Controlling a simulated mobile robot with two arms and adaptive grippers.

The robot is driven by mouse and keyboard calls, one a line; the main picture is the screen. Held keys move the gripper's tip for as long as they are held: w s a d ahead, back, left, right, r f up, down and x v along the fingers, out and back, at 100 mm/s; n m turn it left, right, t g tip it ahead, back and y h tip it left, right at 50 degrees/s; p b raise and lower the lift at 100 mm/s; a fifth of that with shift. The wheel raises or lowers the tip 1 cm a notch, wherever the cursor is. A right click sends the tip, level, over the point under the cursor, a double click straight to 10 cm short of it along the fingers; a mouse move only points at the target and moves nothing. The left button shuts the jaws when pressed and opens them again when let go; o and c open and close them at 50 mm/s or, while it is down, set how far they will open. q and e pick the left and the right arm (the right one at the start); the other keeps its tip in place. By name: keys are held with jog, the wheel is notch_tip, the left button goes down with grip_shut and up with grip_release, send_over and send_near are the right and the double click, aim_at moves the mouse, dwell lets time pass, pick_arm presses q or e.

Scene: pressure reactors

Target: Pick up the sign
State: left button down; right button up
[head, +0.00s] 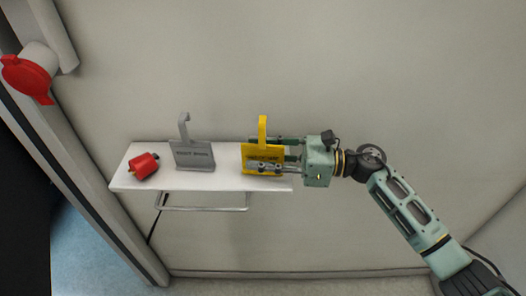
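A yellow sign (262,153) with a hook at its top stands on the right part of a white shelf (223,182). A grey sign (192,155) of like shape, with dark lettering, stands left of it. My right gripper (264,154) comes in from the right at the yellow sign. Its fingers are spread, one across the sign's lower front and the other near its top edge, partly behind it. I cannot tell whether either finger touches the sign. The lettering on the yellow sign is partly covered. My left gripper is out of view.
A red cylindrical object (144,166) lies at the shelf's left end. A metal rail (203,209) hangs under the shelf. A flat wall (300,60) rises behind. A red knob (28,79) on a grey pipe juts out at upper left.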

jog(key=shift+w+a, duration=0.1)
jog(key=shift+a, duration=1.1)
jog(key=shift+d, duration=0.1)
grip_shut()
